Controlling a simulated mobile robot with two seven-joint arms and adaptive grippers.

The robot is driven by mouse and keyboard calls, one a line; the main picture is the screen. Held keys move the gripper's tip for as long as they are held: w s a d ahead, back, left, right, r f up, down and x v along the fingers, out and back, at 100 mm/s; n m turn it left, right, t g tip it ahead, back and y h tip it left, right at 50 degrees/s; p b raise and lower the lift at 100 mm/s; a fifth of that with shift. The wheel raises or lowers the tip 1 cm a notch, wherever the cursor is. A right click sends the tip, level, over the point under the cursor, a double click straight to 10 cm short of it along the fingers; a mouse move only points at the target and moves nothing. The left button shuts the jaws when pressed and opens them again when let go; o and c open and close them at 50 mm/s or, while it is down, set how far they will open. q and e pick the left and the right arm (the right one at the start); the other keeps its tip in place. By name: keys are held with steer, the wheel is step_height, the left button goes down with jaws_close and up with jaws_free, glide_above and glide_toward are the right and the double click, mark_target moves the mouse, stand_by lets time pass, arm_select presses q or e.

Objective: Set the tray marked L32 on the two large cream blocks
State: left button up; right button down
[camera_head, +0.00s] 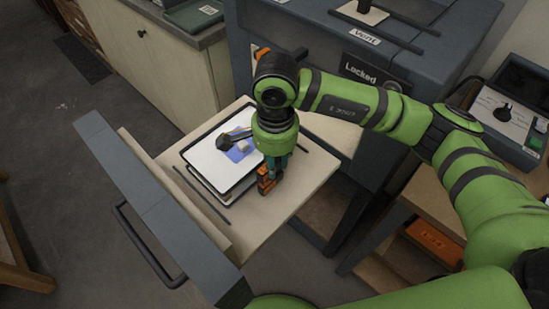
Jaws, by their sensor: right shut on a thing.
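A white, dark-rimmed tray (208,165) with a blue patch and small objects on it lies over another tray-like piece on the pale board of a pulled-out drawer. I cannot read an L32 mark on it. I cannot pick out two large cream blocks. My left gripper is not in view.
The drawer's grey front (150,205) with a dark handle stands to the left. Thin dark rods lie on the pale board (300,180). A grey cabinet (290,55) marked "Locked" and "Vent" stands behind. Another labelled tray (190,14) lies on the counter at the top left.

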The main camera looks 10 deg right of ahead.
steer(key=shift+b, duration=0.55)
stand_by(0.5)
stand_by(0.4)
steer(key=c, duration=0.9)
jaws_free()
steer(key=shift+s, duration=0.1)
steer(key=shift+r+p, duration=1.2)
steer(key=shift+r, duration=2.25)
